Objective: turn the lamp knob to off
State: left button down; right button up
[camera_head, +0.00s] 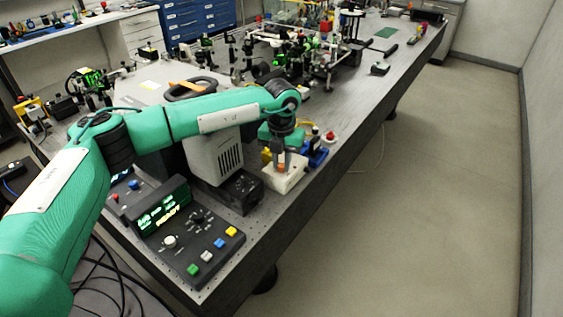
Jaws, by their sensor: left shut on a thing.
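My left arm reaches across the bench, and its gripper (283,160) points down onto a small white box (287,182) near the bench's right edge. The jaws are shut on what seems to be the lamp knob on top of this box. The knob is mostly hidden by the fingers, so its setting cannot be read. A beige vented housing (216,156) stands just left of the box, with a small black unit (243,187) in front of it. My right gripper is not in view.
A control console (190,232) with a green display, knobs and coloured buttons sits at the near end. A blue holder (316,157) and a red button (330,137) stand close beyond the gripper. Optics crowd the far bench. The floor on the right is clear.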

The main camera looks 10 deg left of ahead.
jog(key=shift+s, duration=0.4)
pick_arm(q)
jog(key=c, duration=1.3)
grip_release()
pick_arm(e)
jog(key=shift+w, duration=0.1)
pick_arm(q)
notch_tip(320, 180, up, 9)
jog(key=b, duration=0.2)
notch_tip(320, 180, up, 5)
send_over(282, 165)
jog(key=shift+a+f+b, duration=0.1)
jog(key=shift+b, duration=0.25)
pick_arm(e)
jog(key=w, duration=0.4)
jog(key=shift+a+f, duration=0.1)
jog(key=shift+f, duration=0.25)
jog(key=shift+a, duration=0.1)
